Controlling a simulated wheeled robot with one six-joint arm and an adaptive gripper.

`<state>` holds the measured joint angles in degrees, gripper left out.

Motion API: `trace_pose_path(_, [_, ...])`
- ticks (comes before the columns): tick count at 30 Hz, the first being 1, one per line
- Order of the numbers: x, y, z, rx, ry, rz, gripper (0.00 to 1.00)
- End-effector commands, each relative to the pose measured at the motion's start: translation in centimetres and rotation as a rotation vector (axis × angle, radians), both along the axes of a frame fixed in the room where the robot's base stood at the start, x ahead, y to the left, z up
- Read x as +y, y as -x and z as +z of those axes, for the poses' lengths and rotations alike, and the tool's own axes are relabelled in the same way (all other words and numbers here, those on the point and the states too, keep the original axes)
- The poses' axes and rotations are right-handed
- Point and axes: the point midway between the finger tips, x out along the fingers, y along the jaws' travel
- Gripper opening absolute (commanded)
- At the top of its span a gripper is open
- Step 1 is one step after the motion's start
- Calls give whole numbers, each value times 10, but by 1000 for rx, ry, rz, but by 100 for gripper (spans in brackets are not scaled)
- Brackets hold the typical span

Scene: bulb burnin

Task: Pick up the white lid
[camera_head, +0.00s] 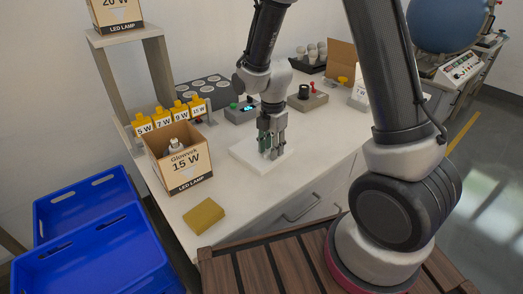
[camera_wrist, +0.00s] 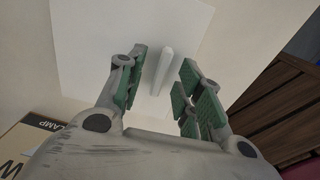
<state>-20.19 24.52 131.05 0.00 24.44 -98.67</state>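The white lid (camera_head: 245,153) is a flat square slab lying on the pale workbench, in front of the small grey devices. In the wrist view the lid (camera_wrist: 90,35) fills the upper middle, with a narrow upright white grip bar (camera_wrist: 164,62) standing on it. My gripper (camera_head: 271,152) points down over the lid. In the wrist view my gripper (camera_wrist: 161,80) is open, its green-padded fingers on either side of the bar, with visible gaps to both. In the head view the fingers hide the bar.
An open 15 W lamp box (camera_head: 181,172) holding a bulb stands left of the lid. A yellow-brown block (camera_head: 204,216) lies near the bench's front edge. Behind are a tray with round sockets (camera_head: 205,87), a device with a small screen (camera_head: 240,112) and a red-knobbed box (camera_head: 307,101). Blue crates (camera_head: 90,235) stand left.

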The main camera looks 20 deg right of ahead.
Motion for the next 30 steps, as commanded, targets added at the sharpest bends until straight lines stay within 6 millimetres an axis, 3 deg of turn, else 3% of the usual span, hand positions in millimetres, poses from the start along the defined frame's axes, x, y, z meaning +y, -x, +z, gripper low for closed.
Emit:
trace_pose_path(8, [0,0,-5,0,0,-1,36])
trace_pose_path(14, [0,0,-4,0,0,-1,1])
trace_pose_path(25, [0,0,-2,-1,0,-1,0])
trace_pose_path(30, [0,-1,21,-7,-3,-1,0])
